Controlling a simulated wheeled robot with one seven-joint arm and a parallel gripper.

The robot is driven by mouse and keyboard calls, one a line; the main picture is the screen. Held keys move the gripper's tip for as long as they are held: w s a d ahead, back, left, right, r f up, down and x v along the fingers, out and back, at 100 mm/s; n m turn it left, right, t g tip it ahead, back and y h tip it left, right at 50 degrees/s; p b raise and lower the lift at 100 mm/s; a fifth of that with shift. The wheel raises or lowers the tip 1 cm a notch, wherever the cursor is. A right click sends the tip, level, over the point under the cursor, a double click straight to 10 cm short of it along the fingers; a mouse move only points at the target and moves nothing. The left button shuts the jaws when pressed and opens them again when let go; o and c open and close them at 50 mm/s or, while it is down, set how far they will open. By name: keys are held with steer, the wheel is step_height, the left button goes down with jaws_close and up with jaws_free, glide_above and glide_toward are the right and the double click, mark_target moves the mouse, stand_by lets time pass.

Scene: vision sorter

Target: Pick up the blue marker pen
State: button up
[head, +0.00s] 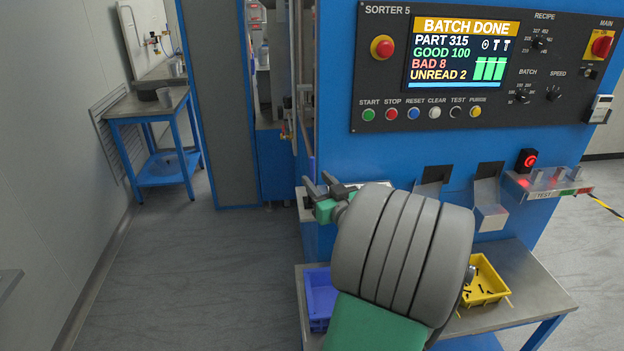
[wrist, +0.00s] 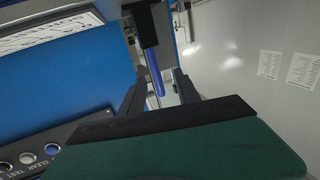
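A blue pen-like object, seemingly the blue marker pen (wrist: 156,72), shows in the wrist view just above the middle. It stands roughly upright in the picture, below a dark block or cap at its upper end. I cannot tell whether that dark part belongs to it. My gripper (head: 321,184) is at the left front edge of the blue machine in the head view. Its two fingers stand apart, and the blue object appears between them in the wrist view, with no clear contact. How far beyond the fingertips it is, I cannot tell.
The blue sorter's control panel (head: 480,75) is up and right of my gripper. Below are a metal table (head: 535,283), a blue-violet bin (head: 320,300) and a yellow bin (head: 499,283) with dark small parts. A blue-framed side table (head: 150,104) stands far left. The floor at left is clear.

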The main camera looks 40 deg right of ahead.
steer(key=shift+w+r, duration=0.15)
steer(key=shift+w, duration=0.1)
steer(key=p+x, duration=0.1)
steer(key=x, duration=0.1)
steer(key=p+x, duration=0.1)
steer(key=x, duration=0.2)
steer(key=p+x, duration=0.1)
steer(key=x, duration=0.1)
steer(key=shift+w+d+f+p, duration=0.1)
steer(key=shift+d+f+p, duration=0.25)
steer(key=shift+d, duration=0.1)
jaws_close()
